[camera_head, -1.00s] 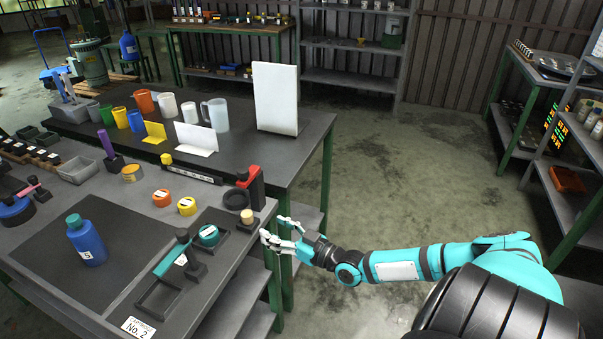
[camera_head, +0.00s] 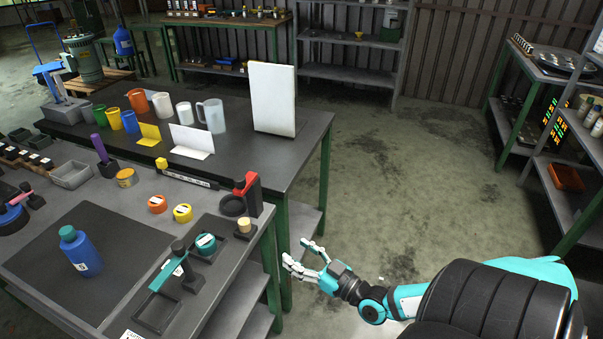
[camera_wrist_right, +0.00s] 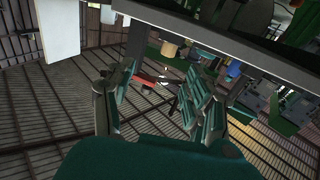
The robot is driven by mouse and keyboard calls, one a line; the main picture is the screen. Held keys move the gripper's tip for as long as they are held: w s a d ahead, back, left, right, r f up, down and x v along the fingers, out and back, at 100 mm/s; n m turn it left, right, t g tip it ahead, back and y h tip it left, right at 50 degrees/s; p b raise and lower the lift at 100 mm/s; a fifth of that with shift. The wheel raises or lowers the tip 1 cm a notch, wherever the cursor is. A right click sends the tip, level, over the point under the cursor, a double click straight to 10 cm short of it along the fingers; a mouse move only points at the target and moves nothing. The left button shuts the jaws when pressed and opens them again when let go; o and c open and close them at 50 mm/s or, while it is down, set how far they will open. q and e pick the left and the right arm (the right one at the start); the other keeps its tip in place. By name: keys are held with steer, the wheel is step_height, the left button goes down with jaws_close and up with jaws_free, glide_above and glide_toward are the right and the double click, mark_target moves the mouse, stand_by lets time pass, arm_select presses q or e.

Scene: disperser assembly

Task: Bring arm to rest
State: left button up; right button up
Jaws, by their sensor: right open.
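My right arm comes in from the lower right in the head view. Its gripper (camera_head: 306,258) is open and empty, in the air just right of the workbench's edge, apart from the bench. In the right wrist view the gripper's two fingers (camera_wrist_right: 165,110) stand apart with nothing between them. My left gripper is not in view.
The workbench (camera_head: 120,198) holds a blue bottle (camera_head: 80,250), a teal-lidded fixture (camera_head: 205,243), a red-and-black stand (camera_head: 248,193) and coloured lids. Cups and a white panel (camera_head: 273,100) stand behind. Open floor (camera_head: 420,180) lies right of the bench, with shelves beyond.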

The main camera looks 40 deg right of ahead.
steer(key=shift+w+f, duration=0.1)
stand_by(0.3)
steer(key=s+a+f+g+h, duration=0.1)
steer(key=s+f+g, duration=0.25)
steer(key=f, duration=0.65)
steer(key=s+f+g, duration=0.2)
steer(key=s+f, duration=0.3)
steer(key=f, duration=0.6)
steer(key=s+a+f+g+h, duration=0.1)
steer(key=s+f+g, duration=0.25)
steer(key=f, duration=0.65)
steer(key=s+a+f+g, duration=0.4)
steer(key=s+a+f, duration=0.2)
steer(key=s, duration=0.5)
steer(key=s+a+f+n+g, duration=0.1)
steer(key=s+a+f+g, duration=0.3)
steer(key=s+f, duration=0.3)
steer(key=s+a, duration=0.1)
steer(key=s, duration=0.4)
steer(key=shift+a+f, duration=0.25)
steer(key=shift+a, duration=0.15)
